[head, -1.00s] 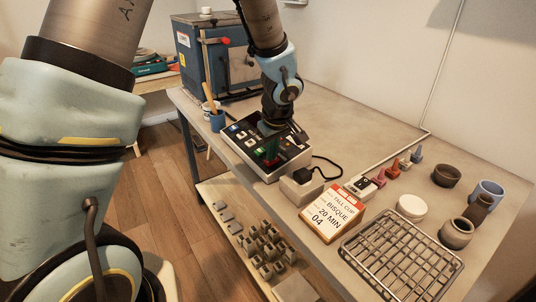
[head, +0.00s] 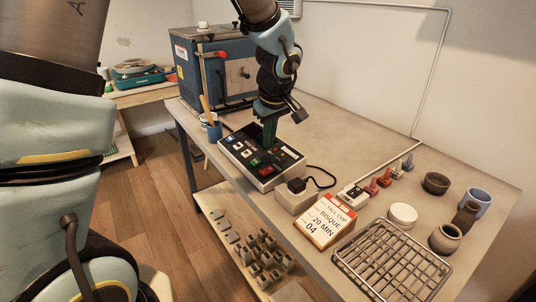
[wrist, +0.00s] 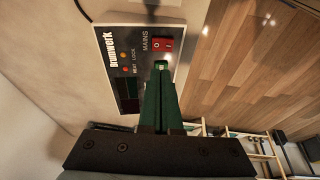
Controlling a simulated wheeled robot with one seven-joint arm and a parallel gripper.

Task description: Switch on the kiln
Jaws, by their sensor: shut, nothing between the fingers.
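The kiln (head: 238,75) is a blue-grey box at the back of the bench. Its control box (head: 290,172) stands in front of it, with several buttons and dark displays on its sloped top. In the wrist view, the control box (wrist: 112,42) shows a red rocker switch (wrist: 163,44) labelled MAINS, and small HEAT and LOCK lamps, orange and red. My gripper (head: 268,146) points down over the control box, its green fingers shut and empty. In the wrist view the fingertips (wrist: 160,66) lie close to the red switch; whether they touch is unclear. The fingers and hand hide part of the panel.
A card (head: 326,220) reads TALL CUP, BISQUE, 20 MIN, 04. A wire rack (head: 390,262), several pots and small coloured cones stand to the right. A blue cup (head: 214,131) with tools stands left.

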